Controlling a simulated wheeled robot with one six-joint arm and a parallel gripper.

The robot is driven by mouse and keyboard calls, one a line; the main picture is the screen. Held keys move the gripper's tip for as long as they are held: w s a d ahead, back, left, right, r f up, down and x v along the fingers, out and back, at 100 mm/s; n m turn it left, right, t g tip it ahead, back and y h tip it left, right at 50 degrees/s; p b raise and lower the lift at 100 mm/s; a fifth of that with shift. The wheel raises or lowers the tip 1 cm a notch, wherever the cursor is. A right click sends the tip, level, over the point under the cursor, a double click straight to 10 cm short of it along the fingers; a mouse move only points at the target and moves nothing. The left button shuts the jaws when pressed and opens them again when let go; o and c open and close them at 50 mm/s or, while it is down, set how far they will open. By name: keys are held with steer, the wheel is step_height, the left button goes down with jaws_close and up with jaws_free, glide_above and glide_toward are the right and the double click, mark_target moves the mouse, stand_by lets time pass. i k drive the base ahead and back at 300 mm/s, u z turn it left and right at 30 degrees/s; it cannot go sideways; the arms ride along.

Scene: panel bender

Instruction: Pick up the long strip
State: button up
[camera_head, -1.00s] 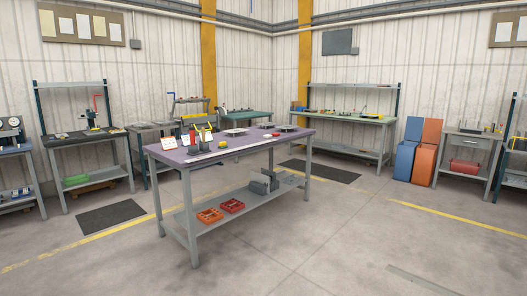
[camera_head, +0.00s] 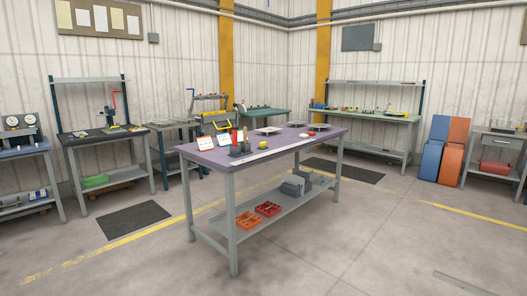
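A long, thin, pale strip (camera_head: 264,153) lies flat along the front edge of the purple-topped table (camera_head: 205,159) in the middle of the view. It looks whitish and runs roughly parallel to that edge. A second long, narrow grey strip (camera_head: 463,284) shows on the floor at the bottom right; whether it is loose or part of the floor I cannot tell. My gripper is not in view.
Cards, a dark holder with red and yellow items, and flat plates stand on the purple table. Its lower shelf holds an orange bin (camera_head: 248,221), a red bin (camera_head: 268,209) and grey blocks. Benches line the walls.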

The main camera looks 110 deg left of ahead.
mark_target(258, 156)
steer(key=z, duration=0.55)
steer(key=k, duration=2.25)
steer(key=u, duration=3.35)
steer(key=i, duration=1.65)
steer(key=z, duration=0.55)
steer(key=i, duration=0.6)
steer(key=z, duration=0.4)
